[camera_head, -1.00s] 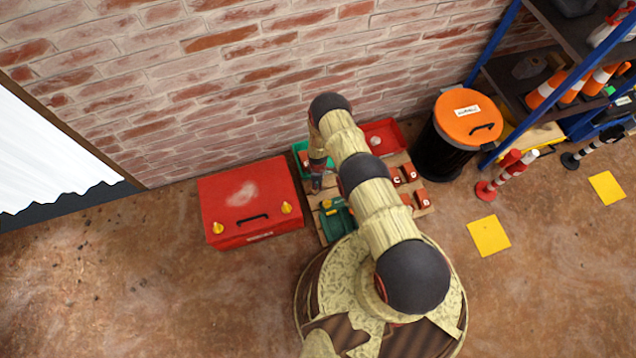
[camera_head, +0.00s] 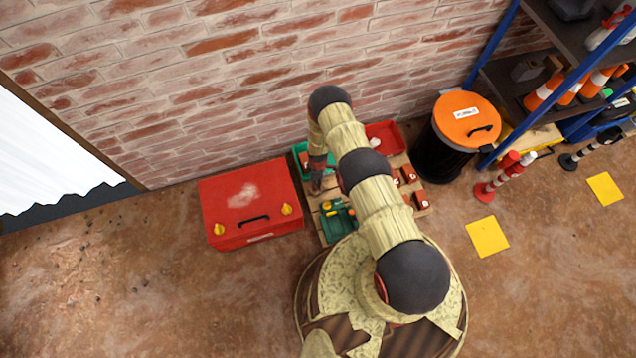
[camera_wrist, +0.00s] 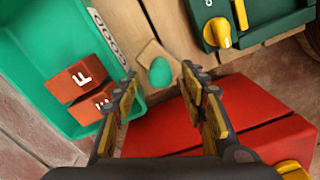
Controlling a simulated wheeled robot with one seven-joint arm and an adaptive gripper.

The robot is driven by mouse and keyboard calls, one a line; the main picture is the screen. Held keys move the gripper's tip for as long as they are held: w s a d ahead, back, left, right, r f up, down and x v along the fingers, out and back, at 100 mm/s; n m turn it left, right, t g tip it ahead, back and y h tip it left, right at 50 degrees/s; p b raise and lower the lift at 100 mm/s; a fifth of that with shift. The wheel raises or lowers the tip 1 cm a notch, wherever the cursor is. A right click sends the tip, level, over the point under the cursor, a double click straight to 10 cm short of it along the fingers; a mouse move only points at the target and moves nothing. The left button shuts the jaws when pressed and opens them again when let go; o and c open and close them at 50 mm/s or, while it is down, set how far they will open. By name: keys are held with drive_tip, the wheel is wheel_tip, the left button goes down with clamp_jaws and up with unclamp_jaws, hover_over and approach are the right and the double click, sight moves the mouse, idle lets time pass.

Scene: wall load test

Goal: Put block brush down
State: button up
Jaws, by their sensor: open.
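In the wrist view, a small tan block with a green rounded knob (camera_wrist: 160,72), which looks like the block brush, sits on the wooden slats (camera_wrist: 173,24). My gripper (camera_wrist: 159,80) is open, one finger on either side of the knob in the picture. I see no finger touching the knob, and cannot tell its height above it. In the head view my gripper (camera_head: 317,184) hangs over the left part of the wooden platform. The brush cannot be made out there.
A green bin (camera_wrist: 40,58) marked GOOD holds red lettered blocks (camera_wrist: 78,82). A green case (camera_wrist: 265,18) with a yellow knob lies on the slats. A red box (camera_head: 250,200) stands left of the platform. A red tray (camera_head: 384,135) and loose red blocks (camera_head: 409,174) lie right.

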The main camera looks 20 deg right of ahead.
drive_tip(key=w+r+m+p, duration=0.1)
drive_tip(key=w+r, duration=0.2)
drive_tip(key=r, duration=0.8)
drive_tip(key=w+r+m+t+p, duration=0.1)
drive_tip(key=w+r, duration=0.2)
drive_tip(key=r, duration=0.9)
drive_tip(key=w+r+m+p, duration=0.1)
drive_tip(key=w+r, duration=0.3)
drive_tip(key=r, duration=0.7)
drive_tip(key=s+r+m+t, duration=0.2)
drive_tip(key=s+r+m, duration=0.1)
drive_tip(key=r, duration=2.4)
drive_tip(key=s+r+m+t, duration=0.1)
drive_tip(key=s+r+m, duration=0.1)
drive_tip(key=s+r, duration=0.65)
drive_tip(key=s+r+m, duration=0.2)
drive_tip(key=s+r, duration=0.4)
drive_tip(key=r, duration=0.6)
drive_tip(key=s+r+m, duration=0.1)
drive_tip(key=s+r, duration=0.1)
drive_tip(key=s, duration=0.8)
drive_tip(key=s+r+m+t, duration=0.1)
drive_tip(key=s+r+m, duration=0.1)
drive_tip(key=s, duration=0.8)
drive_tip(key=shift+r+t, duration=0.3)
drive_tip(key=shift+r, duration=0.55)
